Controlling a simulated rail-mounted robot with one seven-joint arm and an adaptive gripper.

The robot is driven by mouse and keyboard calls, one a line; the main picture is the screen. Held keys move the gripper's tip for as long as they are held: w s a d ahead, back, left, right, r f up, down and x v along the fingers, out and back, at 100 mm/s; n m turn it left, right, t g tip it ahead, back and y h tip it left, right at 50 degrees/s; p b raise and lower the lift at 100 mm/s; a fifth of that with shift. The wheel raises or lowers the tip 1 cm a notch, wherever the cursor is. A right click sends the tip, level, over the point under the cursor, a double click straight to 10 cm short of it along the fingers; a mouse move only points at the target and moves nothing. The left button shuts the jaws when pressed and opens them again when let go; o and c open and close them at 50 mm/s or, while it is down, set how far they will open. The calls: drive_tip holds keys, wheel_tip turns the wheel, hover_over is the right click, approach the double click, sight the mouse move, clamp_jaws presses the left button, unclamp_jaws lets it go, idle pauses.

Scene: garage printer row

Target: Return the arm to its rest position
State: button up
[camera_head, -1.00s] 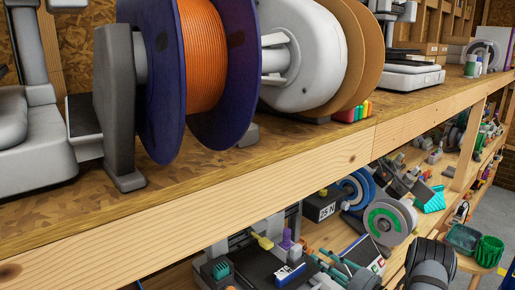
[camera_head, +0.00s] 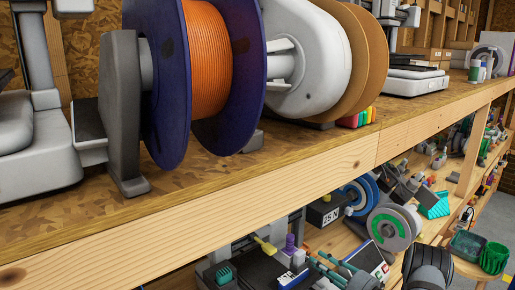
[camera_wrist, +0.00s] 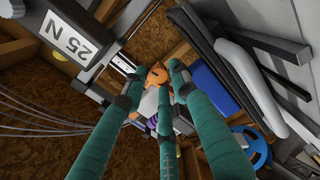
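My gripper (camera_wrist: 153,84) has three teal fingers, which reach up through the wrist view with their tips apart. I see nothing clamped between them. A small orange and white thing (camera_wrist: 157,76) shows just beyond the tips; I cannot tell what it is or whether a finger touches it. In the head view my dark arm shows at the bottom right, over the lower shelf and below the upper shelf's front edge. The teal fingers (camera_head: 330,266) there are small and partly hidden among the clutter.
The upper shelf (camera_head: 330,163) carries a purple-flanged orange filament spool (camera_head: 207,60). Below, near my arm, are a grey-green spool (camera_head: 390,228), a black box marked 25 N (camera_head: 325,212) and a green basket (camera_head: 493,257). Open floor shows at the far right.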

drive_tip(key=v, duration=1)
drive_tip(key=x, duration=1)
drive_tip(key=shift+w+a+r, duration=0.1)
drive_tip(key=shift+w+a, duration=0.15)
drive_tip(key=shift+w, duration=0.05)
drive_tip(key=shift+w+a, duration=0.15)
drive_tip(key=shift+w, duration=0.2)
drive_tip(key=shift+w+a+r+n, duration=0.1)
drive_tip(key=shift+r+n, duration=0.05)
drive_tip(key=shift+n, duration=0.45)
drive_tip(key=shift+d+r, duration=0.2)
drive_tip(key=shift+a, duration=0.1)
